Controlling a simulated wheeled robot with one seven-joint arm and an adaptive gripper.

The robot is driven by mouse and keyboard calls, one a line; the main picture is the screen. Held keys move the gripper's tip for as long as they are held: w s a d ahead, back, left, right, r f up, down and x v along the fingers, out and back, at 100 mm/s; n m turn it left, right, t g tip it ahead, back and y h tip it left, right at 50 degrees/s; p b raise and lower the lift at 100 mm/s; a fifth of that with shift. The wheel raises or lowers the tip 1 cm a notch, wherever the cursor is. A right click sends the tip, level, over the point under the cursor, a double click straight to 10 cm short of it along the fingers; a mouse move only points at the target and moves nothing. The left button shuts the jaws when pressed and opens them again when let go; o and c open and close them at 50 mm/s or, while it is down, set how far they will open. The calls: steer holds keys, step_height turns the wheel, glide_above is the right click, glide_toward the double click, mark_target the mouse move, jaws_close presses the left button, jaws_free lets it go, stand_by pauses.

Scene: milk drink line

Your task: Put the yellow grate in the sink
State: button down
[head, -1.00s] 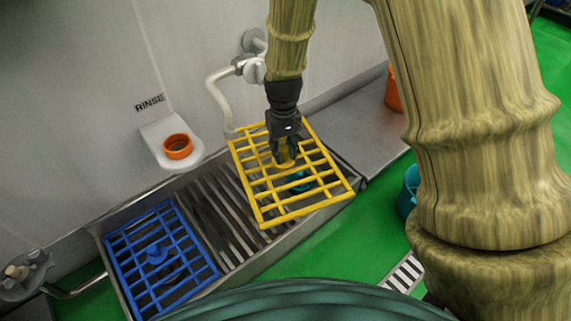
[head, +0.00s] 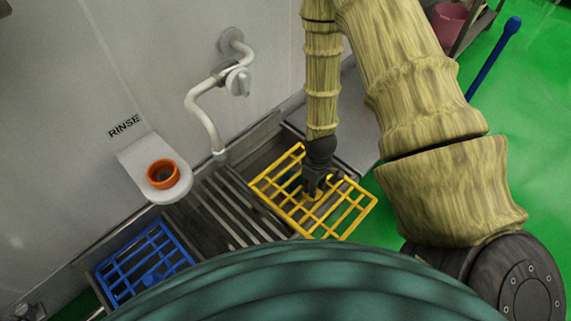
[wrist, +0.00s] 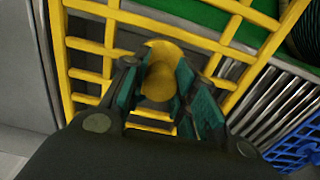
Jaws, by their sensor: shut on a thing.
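The yellow grate (head: 347,217) is a flat lattice with a round knob in its middle. My gripper (head: 313,188) is shut on the knob from above, and the wrist view shows the yellow knob (wrist: 162,72) between the two teal-padded fingers. The grate is over the right part of the metal sink (head: 287,143). Its front right corner reaches over the sink's front side. I cannot tell whether it touches the sink. My arm and fingers hide part of the grate, and my body hides the sink's front left.
A blue grate (head: 135,256) lies at the sink's left end, with metal slats (head: 232,208) between the grates. A white tap (head: 200,110) stands behind. A wall bracket labelled RINSE holds an orange ring (head: 162,174). Green floor is at right.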

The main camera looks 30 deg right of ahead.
mark_target(288, 161)
steer(key=w+b, duration=0.2)
steer(key=w, duration=0.3)
steer(key=w+a+f+b, duration=0.1)
steer(key=w, duration=0.4)
steer(key=w+b, duration=0.2)
steer(key=w, duration=0.3)
steer(key=shift+w+a+f+b, duration=0.15)
steer(key=shift+w+f+b, duration=0.1)
steer(key=shift+w+b, duration=0.05)
steer(key=shift+f+b, duration=1.25)
steer(key=shift+f, duration=0.55)
steer(key=shift+r, duration=0.1)
steer(key=c, duration=1.1)
jaws_free()
step_height(288, 161, up, 12)
steer(key=p, duration=0.6)
